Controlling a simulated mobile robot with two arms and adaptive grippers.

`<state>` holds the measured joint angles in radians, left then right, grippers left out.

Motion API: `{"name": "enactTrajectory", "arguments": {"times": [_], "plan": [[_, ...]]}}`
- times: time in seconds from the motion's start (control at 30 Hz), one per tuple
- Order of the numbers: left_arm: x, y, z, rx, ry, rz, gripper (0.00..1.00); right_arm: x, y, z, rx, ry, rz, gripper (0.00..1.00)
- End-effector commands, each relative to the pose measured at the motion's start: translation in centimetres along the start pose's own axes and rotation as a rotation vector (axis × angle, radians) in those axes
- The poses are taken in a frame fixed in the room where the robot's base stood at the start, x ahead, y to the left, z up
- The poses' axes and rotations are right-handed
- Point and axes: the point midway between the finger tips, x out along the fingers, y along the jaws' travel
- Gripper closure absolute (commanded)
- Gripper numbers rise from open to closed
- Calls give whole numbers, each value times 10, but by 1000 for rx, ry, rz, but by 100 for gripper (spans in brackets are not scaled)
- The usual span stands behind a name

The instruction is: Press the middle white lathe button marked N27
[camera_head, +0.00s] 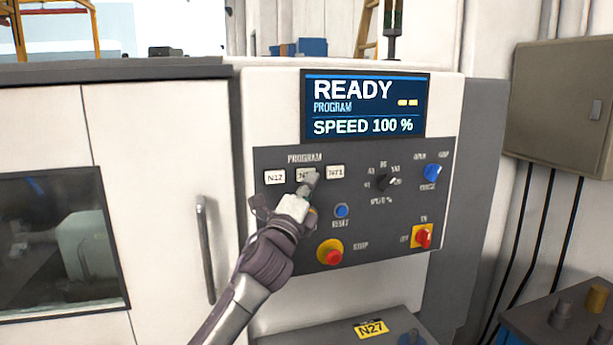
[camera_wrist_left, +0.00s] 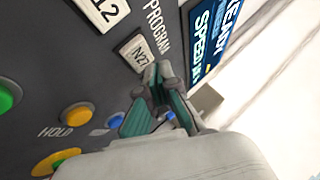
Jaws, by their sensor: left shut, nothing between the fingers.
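The middle white button N27 (camera_head: 301,174) sits in the row under PROGRAM on the lathe's dark panel, partly covered by my left gripper (camera_head: 311,180) in the head view. In the left wrist view the button's N27 marking (camera_wrist_left: 136,52) is readable. My left gripper (camera_wrist_left: 158,78) is shut and empty there, its fingertips at the button's lower right edge. I cannot tell whether they touch it. The white button N12 (camera_head: 275,177) is left of it; another white button (camera_head: 336,171) is right of it. My right gripper is not in view.
The screen (camera_head: 365,105) reads READY, PROGRAM, SPEED 100 %. Below the buttons are a blue reset button (camera_head: 341,211) and a red stop button (camera_head: 332,256) on yellow. Knobs (camera_head: 386,183) and a red switch (camera_head: 423,236) are to the right. A door handle (camera_head: 205,250) stands left.

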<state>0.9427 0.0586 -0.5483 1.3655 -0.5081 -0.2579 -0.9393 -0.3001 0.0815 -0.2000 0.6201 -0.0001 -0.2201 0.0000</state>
Motion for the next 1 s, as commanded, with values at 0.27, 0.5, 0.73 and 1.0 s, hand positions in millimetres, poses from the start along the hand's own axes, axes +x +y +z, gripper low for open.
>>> {"name": "enactTrajectory", "arguments": {"times": [0.27,0.5,0.73,1.0], "plan": [[0,0,0,0,0,0,100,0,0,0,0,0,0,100],[0,0,0,0,0,0,100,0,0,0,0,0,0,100],[3,2,2,0,-1,0,100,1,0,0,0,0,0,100],[6,4,4,0,0,0,100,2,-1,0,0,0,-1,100]]}}
